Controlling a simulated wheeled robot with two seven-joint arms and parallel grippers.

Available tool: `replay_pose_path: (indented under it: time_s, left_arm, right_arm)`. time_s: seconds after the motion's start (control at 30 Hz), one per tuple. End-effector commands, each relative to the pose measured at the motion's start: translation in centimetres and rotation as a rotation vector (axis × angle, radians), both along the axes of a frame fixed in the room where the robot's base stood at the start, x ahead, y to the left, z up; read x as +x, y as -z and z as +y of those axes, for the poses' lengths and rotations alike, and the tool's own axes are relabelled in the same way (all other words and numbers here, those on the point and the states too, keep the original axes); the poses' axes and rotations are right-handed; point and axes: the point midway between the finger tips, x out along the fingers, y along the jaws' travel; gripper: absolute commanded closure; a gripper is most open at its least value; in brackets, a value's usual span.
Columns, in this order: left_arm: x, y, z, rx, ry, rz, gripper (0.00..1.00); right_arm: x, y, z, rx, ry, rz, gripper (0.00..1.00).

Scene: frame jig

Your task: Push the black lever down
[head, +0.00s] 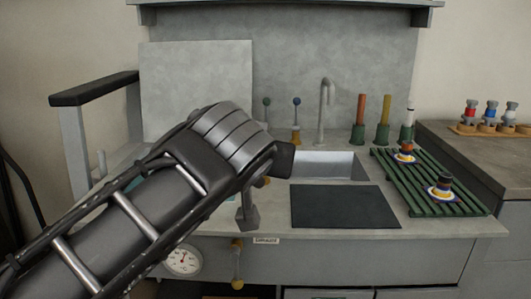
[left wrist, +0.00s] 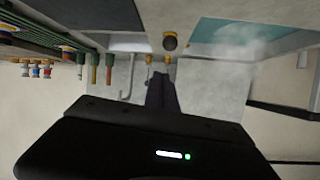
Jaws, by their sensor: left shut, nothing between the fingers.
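The black lever (head: 95,88) is a long dark bar on grey posts at the left of the counter, in the head view. It stands raised well above the counter, sloping slightly. In the left wrist view, which is upside down, a dark bar that appears to be the lever (left wrist: 285,107) shows at the right edge. My left gripper (left wrist: 161,80) is shut and empty, pointing toward the back panel, apart from the lever and to its right in the head view. My right gripper is not in view.
A pale square panel (head: 195,88) stands behind my left arm. A sink (head: 328,166), tap (head: 325,105), dark mat (head: 345,206) and green slatted rack (head: 445,190) lie to the right. A brass knob (left wrist: 170,41) is near my gripper. A gauge (head: 183,260) sits on the front panel.

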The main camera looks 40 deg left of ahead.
Motion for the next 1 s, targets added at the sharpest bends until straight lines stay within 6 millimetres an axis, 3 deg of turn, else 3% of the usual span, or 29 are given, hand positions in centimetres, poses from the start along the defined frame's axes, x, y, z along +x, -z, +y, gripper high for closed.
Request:
replay_pose_path:
  time_s: [0.13, 0.33, 1.0]
  left_arm:
    - [-2.6, -0.6, -1.7, 0.001, 0.0, -0.003, 1.0]
    - [-4.4, -0.8, -3.0, 0.002, 0.001, -0.001, 1.0]
    - [-4.7, -0.8, -3.2, 0.002, 0.001, -0.001, 1.0]
  right_arm:
    - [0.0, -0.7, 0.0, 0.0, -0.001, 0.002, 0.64]
    - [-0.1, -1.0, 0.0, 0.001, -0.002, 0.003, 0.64]
    - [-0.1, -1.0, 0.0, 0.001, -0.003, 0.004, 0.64]
